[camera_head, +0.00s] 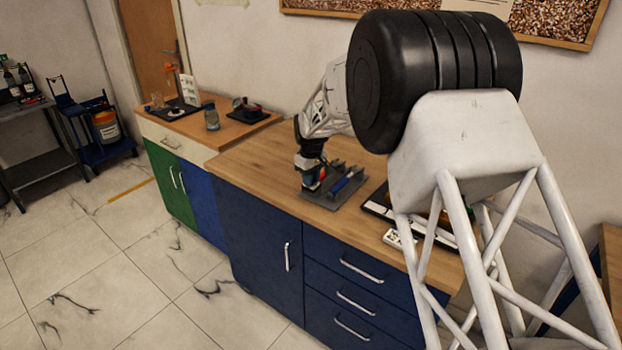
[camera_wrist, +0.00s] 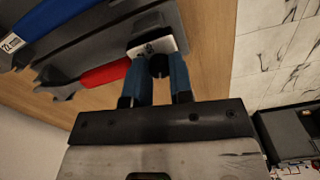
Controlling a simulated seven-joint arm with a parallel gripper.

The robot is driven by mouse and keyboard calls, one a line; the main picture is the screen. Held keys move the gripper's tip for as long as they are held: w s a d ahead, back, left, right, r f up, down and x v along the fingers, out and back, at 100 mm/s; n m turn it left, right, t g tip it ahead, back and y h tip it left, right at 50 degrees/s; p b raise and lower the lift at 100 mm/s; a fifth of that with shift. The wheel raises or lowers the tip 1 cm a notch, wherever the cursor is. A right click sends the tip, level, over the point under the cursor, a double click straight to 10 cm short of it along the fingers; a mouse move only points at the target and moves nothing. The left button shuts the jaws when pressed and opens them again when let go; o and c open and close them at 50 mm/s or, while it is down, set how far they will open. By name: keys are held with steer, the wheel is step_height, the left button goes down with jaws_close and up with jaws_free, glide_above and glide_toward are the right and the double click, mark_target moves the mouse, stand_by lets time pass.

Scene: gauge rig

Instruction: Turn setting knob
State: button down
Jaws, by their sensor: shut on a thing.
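The gauge rig has a grey base (camera_head: 332,202) that sits on the wooden worktop and carries a blue part (camera_head: 347,183). In the wrist view the rig shows a blue part (camera_wrist: 62,18), a red part (camera_wrist: 104,73) and a small pale block (camera_wrist: 150,46). A dark round knob (camera_wrist: 159,66) stands at this block. My gripper (camera_wrist: 160,72) has its two blue fingers on either side of the knob and is shut on it. In the head view my gripper (camera_head: 311,184) is over the left part of the rig, and the knob is hidden there.
A dark tray (camera_head: 378,208) and a white handheld device (camera_head: 396,240) lie right of the rig. The worktop left of the rig is clear.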

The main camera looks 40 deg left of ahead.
steer(key=shift+n, duration=1.1)
steer(key=c, duration=1)
jaws_free()
steer(key=shift+r, duration=0.1)
steer(key=shift+r, duration=3.8)
